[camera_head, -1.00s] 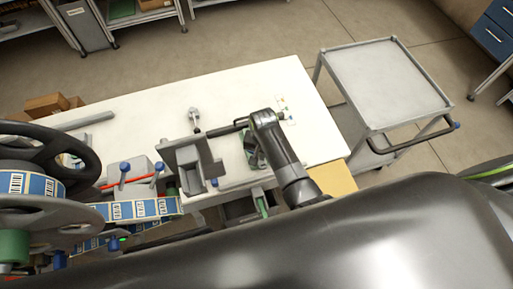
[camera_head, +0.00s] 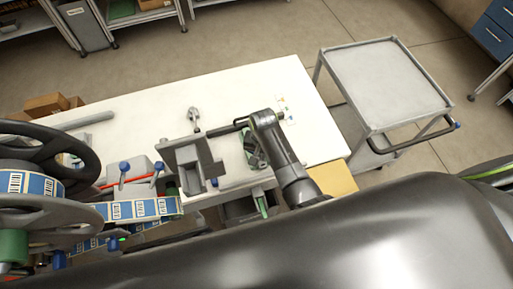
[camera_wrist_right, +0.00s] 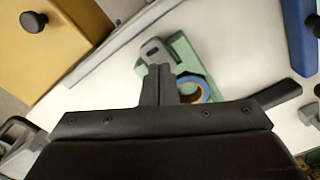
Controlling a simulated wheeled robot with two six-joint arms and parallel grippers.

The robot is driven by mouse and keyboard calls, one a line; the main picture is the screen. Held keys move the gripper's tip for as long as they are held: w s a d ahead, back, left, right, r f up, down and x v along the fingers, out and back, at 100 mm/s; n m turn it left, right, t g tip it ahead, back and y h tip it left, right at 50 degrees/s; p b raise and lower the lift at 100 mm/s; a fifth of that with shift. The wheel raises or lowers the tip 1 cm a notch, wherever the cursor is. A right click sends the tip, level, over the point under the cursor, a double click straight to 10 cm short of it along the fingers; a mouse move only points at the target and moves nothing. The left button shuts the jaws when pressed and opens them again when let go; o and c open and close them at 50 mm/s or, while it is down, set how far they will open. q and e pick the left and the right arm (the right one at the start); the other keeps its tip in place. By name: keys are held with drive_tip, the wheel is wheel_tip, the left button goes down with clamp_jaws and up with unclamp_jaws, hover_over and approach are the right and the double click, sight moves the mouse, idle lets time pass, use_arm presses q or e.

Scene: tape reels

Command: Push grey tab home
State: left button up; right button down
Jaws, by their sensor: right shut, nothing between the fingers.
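In the right wrist view, a grey tab (camera_wrist_right: 154,50) with a rounded, holed end lies against a green block (camera_wrist_right: 187,57). A blue tape roll (camera_wrist_right: 194,88) with a tan core sits beside it. My right gripper (camera_wrist_right: 157,76) is shut and empty, its fingertips right at the tab's near end; I cannot tell whether they touch. In the head view, the green piece (camera_head: 252,152) is partly hidden by my right arm, and the tab is too small to make out. My left gripper does not show.
The white table (camera_head: 250,85) has free room behind my arm. A grey bracket (camera_head: 192,160) stands left of it. Reels (camera_head: 40,187) with a label strip are at left. A grey cart (camera_head: 385,80) stands at right. A yellow box (camera_wrist_right: 60,40) with a black knob is near the gripper.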

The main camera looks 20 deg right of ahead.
drive_tip(key=shift+f+b, duration=0.45)
drive_tip(key=shift+f, duration=0.3)
drive_tip(key=shift+p, duration=0.45)
idle(1.6)
wheel_tip(320, 180, up, 3)
drive_tip(key=p, duration=0.3)
drive_tip(key=shift+r+b, duration=0.15)
drive_tip(key=shift+b, duration=0.2)
drive_tip(key=shift+r, duration=1.8)
drive_tip(key=shift+s, duration=0.1)
